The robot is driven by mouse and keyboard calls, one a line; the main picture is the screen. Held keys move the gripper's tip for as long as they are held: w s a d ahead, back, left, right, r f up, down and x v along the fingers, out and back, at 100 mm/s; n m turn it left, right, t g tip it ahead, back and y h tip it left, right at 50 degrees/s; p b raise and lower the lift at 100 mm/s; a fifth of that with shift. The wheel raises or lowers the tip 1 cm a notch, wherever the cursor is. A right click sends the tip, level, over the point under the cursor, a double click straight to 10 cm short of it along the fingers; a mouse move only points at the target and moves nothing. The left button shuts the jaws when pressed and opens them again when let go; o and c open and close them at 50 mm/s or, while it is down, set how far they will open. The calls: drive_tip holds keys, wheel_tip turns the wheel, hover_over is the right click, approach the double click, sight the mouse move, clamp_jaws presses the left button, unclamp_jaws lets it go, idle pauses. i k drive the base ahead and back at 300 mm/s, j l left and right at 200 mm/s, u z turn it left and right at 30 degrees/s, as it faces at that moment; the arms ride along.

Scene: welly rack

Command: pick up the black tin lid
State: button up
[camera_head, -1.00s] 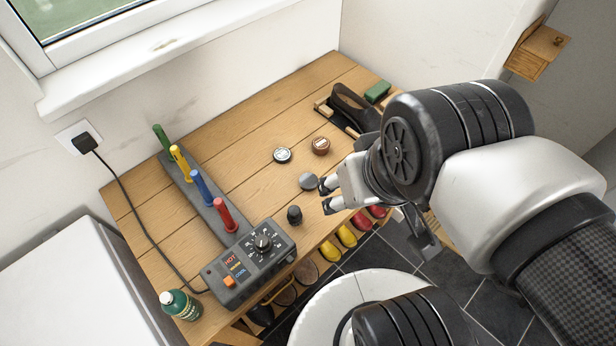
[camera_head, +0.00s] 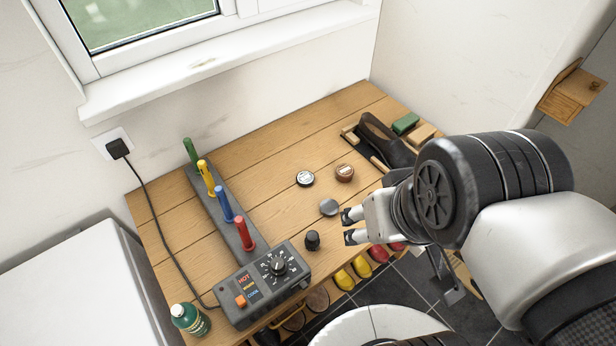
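A flat dark grey disc (camera_head: 329,207) lies on the wooden bench top (camera_head: 270,150); it looks like a tin lid. A round tin with a black rim and pale label (camera_head: 305,178) lies behind it, and a brown tin (camera_head: 345,172) is to that tin's right. I cannot tell for sure which of the dark pieces is the black tin lid. My gripper (camera_head: 350,227) is open and empty, its two fingertips just right of and slightly in front of the grey disc. Its height above the bench is hard to judge.
A control box (camera_head: 262,284) with coloured pegs on a grey strip (camera_head: 235,235) fills the left. Colourful boots show below the front edge.

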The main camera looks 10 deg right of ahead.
sight(305, 179)
drive_tip(key=i+l+u, duration=0.35)
drive_tip(key=l, duration=0.25)
drive_tip(key=i+l+u, duration=0.2)
drive_tip(key=l, duration=0.15)
